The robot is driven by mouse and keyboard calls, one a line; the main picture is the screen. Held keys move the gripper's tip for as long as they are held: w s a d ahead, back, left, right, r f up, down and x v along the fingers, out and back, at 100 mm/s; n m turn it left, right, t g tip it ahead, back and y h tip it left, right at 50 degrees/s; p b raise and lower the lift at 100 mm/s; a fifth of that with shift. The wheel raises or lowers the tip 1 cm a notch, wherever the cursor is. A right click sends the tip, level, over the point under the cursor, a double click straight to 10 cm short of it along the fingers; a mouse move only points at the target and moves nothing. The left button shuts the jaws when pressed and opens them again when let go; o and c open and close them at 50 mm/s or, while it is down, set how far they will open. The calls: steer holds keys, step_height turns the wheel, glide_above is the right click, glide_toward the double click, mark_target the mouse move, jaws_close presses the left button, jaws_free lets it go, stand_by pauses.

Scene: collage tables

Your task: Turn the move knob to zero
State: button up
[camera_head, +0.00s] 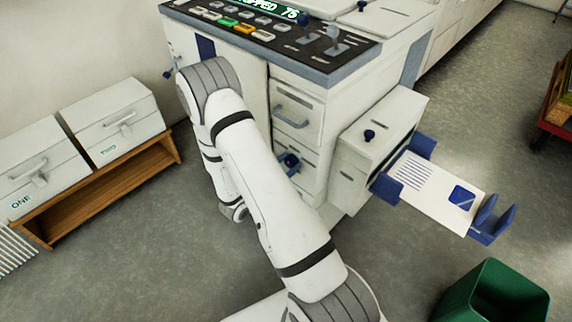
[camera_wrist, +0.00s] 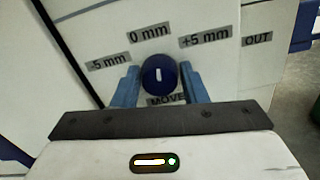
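The move knob (camera_wrist: 159,75) is a round dark blue knob with a white pointer mark, in the middle of the wrist view. Its pointer stands nearly straight up, towards the "0 mm" label (camera_wrist: 149,34). The "-5 mm" label (camera_wrist: 108,62) is to the left, the "+5 mm" label (camera_wrist: 206,38) to the right, and "MOVE" below is partly covered. My gripper (camera_wrist: 160,80) has one blue finger on each side of the knob, with no clear gap; it looks shut on it.
The white machine (camera_head: 300,120) has a button panel (camera_head: 270,30) on top and an output tray (camera_head: 435,190) with a printed sheet at right. An "OUT" label (camera_wrist: 258,40) is right of the knob. A green bin (camera_head: 495,295) and wooden bench (camera_head: 100,190) stand on the floor.

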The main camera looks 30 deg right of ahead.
steer(key=c, duration=0.5)
steer(key=shift+n+p, duration=0.35)
steer(key=shift+n, duration=0.65)
steer(key=o, duration=1)
steer(key=shift+c, duration=0.2)
steer(key=v, duration=0.7)
steer(key=shift+a+p, duration=0.4)
steer(key=shift+s, duration=0.1)
